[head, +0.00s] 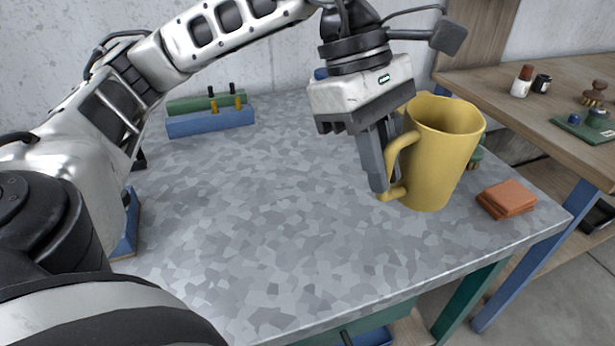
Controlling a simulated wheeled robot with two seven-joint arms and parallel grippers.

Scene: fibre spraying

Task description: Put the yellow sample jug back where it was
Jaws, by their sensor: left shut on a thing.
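The yellow sample jug (443,155) is at the right part of the grey table (260,220), its open top up and slightly tilted, its handle on the left side. My left gripper (385,188) comes down from above and is shut on the jug at its handle. My right gripper is not in view.
Orange-brown folded cloths (507,198) lie at the right edge, close to the jug. A green object is partly hidden behind the jug. A blue and green rack (211,121) with pegs stands at the back left. A wooden bench (540,98) with small jars is at right. The table's middle is clear.

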